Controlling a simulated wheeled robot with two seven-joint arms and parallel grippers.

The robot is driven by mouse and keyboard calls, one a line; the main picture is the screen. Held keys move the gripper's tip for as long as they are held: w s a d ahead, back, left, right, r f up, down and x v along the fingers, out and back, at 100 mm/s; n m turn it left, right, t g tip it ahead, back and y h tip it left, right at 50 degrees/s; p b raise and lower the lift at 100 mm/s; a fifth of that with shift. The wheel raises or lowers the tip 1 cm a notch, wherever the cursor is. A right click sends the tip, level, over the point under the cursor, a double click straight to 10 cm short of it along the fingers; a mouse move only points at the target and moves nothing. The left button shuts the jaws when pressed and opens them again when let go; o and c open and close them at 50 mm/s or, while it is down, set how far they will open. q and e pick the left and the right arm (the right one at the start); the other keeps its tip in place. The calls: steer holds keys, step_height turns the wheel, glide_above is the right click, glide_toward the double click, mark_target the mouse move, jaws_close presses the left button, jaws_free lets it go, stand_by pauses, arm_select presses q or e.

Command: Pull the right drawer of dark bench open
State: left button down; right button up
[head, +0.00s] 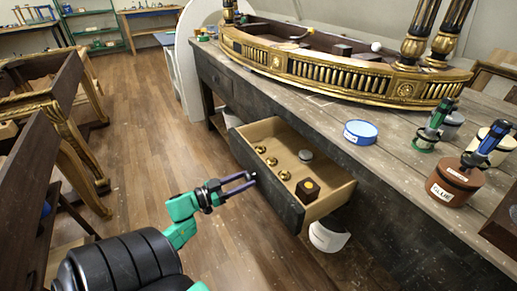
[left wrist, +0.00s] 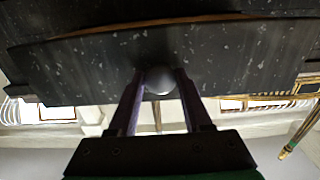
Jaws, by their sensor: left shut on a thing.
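The dark bench (head: 395,165) runs along the right side of the head view. Its right drawer (head: 265,184) is pulled out and shows its pale wooden inside. Several small brass pieces, a grey round thing (head: 305,156) and a dark block with a yellow top (head: 307,190) lie in it. My left gripper (head: 248,178) is at the drawer's dark front, its purple fingers shut on the round knob. In the left wrist view the knob (left wrist: 159,78) sits between the fingers, against the speckled dark front (left wrist: 85,70). My right gripper is not in view.
A closed drawer (head: 214,79) is farther left on the bench. A gilt console piece (head: 340,78), a blue round tin (head: 360,132) and a brown glue pot (head: 453,182) stand on top. A white curved thing (head: 328,237) is below the open drawer. The wooden floor (head: 150,120) to the left is clear.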

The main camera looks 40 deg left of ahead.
arm_select(q)
steer(key=p+v, duration=0.2)
steer(key=v, duration=0.5)
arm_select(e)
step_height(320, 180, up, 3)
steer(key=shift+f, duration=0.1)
arm_select(q)
steer(key=shift+f, duration=0.1)
steer(key=shift+c, duration=1.8)
jaws_free()
steer(key=b+v, duration=0.1)
steer(key=v, duration=1.3)
steer(key=shift+s, duration=0.35)
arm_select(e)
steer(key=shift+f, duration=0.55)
arm_select(q)
steer(key=shift+a, duration=0.1)
